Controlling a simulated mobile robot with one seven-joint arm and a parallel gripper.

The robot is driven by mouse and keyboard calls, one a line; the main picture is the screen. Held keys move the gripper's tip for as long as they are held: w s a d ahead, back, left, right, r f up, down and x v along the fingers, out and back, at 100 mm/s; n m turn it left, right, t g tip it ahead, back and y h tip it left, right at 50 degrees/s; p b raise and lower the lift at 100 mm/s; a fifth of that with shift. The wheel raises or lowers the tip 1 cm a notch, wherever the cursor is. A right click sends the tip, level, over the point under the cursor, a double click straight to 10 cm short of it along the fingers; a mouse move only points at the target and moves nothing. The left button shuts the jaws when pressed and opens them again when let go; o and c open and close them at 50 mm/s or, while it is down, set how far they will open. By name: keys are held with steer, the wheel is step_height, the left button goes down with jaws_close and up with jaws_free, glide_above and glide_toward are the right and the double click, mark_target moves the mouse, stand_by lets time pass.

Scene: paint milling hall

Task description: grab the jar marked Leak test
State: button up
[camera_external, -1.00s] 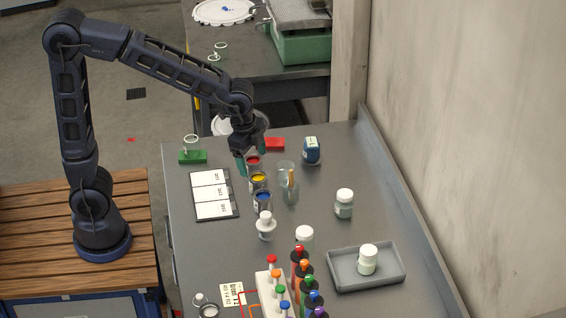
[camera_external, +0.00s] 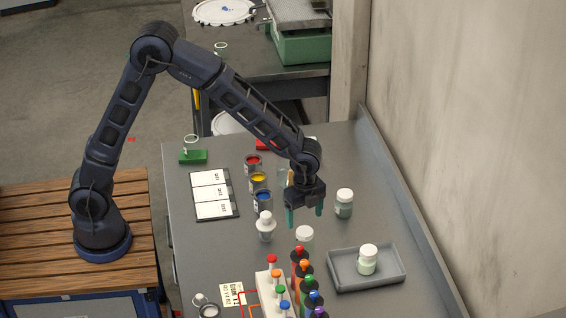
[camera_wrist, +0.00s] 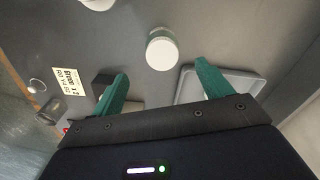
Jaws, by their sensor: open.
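My gripper (camera_external: 305,214) is open and empty, pointing down above and just behind the middle jar. In the wrist view a white round lid (camera_wrist: 162,50), apparently the middle jar's, lies ahead between the green fingertips (camera_wrist: 162,71), with nothing held.
The grey tray (camera_external: 340,283) is at the right. Several colour-capped bottles (camera_external: 303,273) and a white rack (camera_external: 268,294) stand in front. The bench around the back-right jar is clear.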

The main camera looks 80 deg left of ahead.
mark_target(305, 235)
step_height(305, 235, down, 5)
steer(key=shift+f, duration=0.1)
steer(key=shift+w+f, duration=0.2)
steer(key=shift+f, duration=2.4)
steer(key=c, duration=1.1)
steer(key=shift+o, duration=0.2)
